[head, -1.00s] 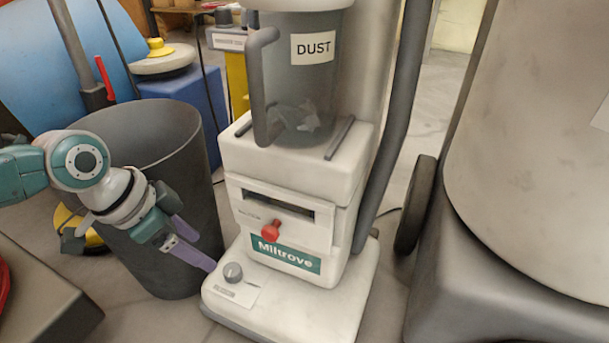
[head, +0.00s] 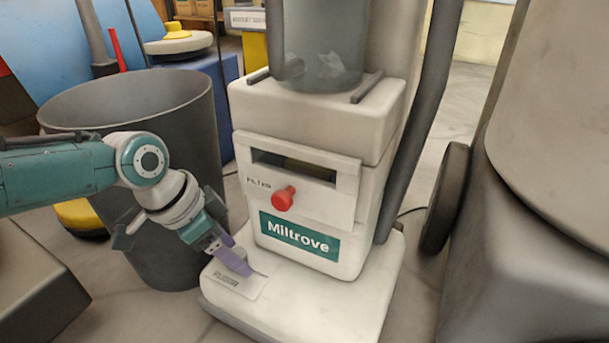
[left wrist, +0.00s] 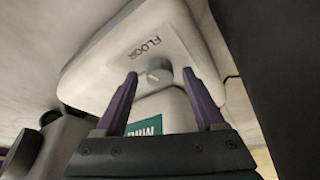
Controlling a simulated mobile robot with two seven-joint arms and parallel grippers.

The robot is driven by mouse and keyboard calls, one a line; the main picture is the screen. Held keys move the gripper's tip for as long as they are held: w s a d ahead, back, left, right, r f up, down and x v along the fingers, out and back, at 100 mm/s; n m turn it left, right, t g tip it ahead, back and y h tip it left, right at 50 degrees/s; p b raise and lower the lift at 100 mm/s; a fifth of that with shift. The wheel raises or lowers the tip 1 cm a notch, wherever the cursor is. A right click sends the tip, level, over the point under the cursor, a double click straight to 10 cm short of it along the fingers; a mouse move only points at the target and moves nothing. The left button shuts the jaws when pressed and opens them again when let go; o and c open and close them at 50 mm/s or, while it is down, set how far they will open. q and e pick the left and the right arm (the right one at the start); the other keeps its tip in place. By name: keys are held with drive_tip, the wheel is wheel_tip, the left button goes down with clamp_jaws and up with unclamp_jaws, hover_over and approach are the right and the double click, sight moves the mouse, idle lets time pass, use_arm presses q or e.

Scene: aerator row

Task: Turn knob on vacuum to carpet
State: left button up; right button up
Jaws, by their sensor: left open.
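The white upright vacuum (head: 370,285) stands on the floor with a green Miltrove plate (head: 300,235). Its small grey round knob (left wrist: 160,73) sits on the low white base beside a label (left wrist: 155,41) reading FLOOR in the left wrist view. My left gripper (head: 238,256) is open, with its purple fingers at the knob. In the left wrist view, the fingertips (left wrist: 160,72) lie on either side of the knob, with gaps showing. The fingers largely hide the knob in the head view. I cannot tell which setting it points to. My right gripper is out of view.
A dark grey bin (head: 165,105) stands close behind my left arm. A red knob (head: 283,198) sticks out of the vacuum's front above the base. A large drum-like body on a grey base (head: 520,240) with a black wheel (head: 446,198) stands at right.

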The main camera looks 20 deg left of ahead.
use_arm(q)
clamp_jaws()
idle(0.5)
